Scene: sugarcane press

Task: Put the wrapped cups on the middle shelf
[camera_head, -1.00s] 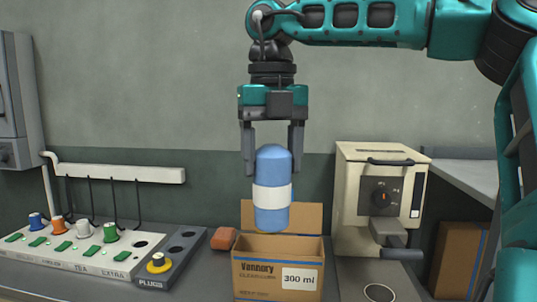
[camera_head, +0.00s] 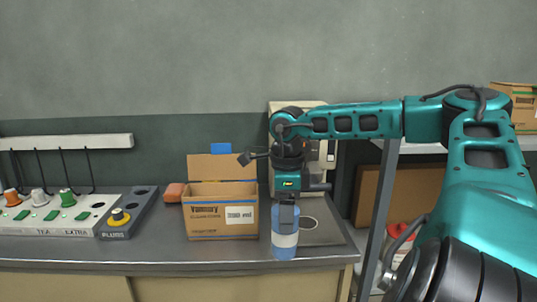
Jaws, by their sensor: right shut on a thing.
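The wrapped cups (camera_head: 285,247) are a blue upright cylinder with a white band. My right gripper (camera_head: 287,212) points down and is shut on their upper part. It holds them in front of the counter's right part, right of the open cardboard box (camera_head: 222,221). A metal shelf rack (camera_head: 378,215) stands at the right edge of the counter. One of its shelves (camera_head: 420,147) shows behind my right arm, which hides much of the rack. My left gripper is out of view.
The beige machine (camera_head: 300,105) stands behind my gripper, mostly hidden. A cardboard box (camera_head: 520,103) sits high on the rack; a brown box (camera_head: 400,195) and something red (camera_head: 403,236) are lower. A plug tray (camera_head: 118,218) lies left.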

